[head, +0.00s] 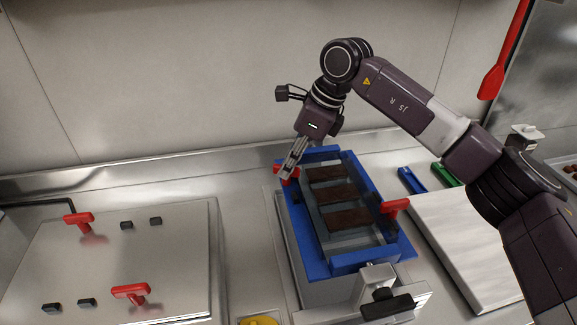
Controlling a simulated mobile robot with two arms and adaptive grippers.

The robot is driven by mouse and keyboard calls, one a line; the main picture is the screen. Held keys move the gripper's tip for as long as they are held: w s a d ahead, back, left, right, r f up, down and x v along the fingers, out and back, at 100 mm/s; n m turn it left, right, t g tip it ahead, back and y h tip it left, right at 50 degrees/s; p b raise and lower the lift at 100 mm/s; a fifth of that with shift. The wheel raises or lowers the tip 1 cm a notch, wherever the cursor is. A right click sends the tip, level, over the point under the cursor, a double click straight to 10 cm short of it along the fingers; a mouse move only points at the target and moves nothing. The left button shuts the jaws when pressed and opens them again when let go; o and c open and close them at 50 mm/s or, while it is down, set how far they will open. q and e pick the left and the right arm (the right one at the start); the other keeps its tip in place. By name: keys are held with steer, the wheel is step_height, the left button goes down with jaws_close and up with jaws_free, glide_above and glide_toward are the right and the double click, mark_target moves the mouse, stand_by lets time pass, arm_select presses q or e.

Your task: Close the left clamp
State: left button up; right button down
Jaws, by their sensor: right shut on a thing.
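A blue frame (319,269) holds a metal mould with several dark brown bars and sits on a pale base at the centre. The left clamp (281,180) is a red handle at the frame's upper left edge, partly hidden by my right gripper. My right gripper (287,174) reaches down from above and is shut on the left clamp's red handle. A second red clamp (396,207) stands at the frame's right edge, clear of the gripper. My left gripper is not in view.
A metal box with red handles (131,291) stands at the left. A pale board (465,240) lies at the right, with blue (411,180) and green (445,175) tools behind it. A yellow object (259,321) is at the front edge. A red spatula (492,82) hangs at upper right.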

steer(key=n, duration=0.1)
steer(key=n+g+p, duration=0.1)
steer(key=n, duration=0.1)
steer(key=shift+w+r+n, duration=0.15)
steer(key=shift+n, duration=0.15)
steer(key=shift+n+g+p, duration=0.45)
steer(key=shift+n+g, duration=0.25)
steer(key=shift+n, duration=0.6)
steer(key=c, duration=2)
jaws_free()
steer(key=v, duration=1.1)
steer(key=shift+w+d+r, duration=0.2)
steer(key=shift+d+r, duration=0.05)
steer(key=shift+r, duration=0.1)
steer(key=shift+s+f, duration=0.1)
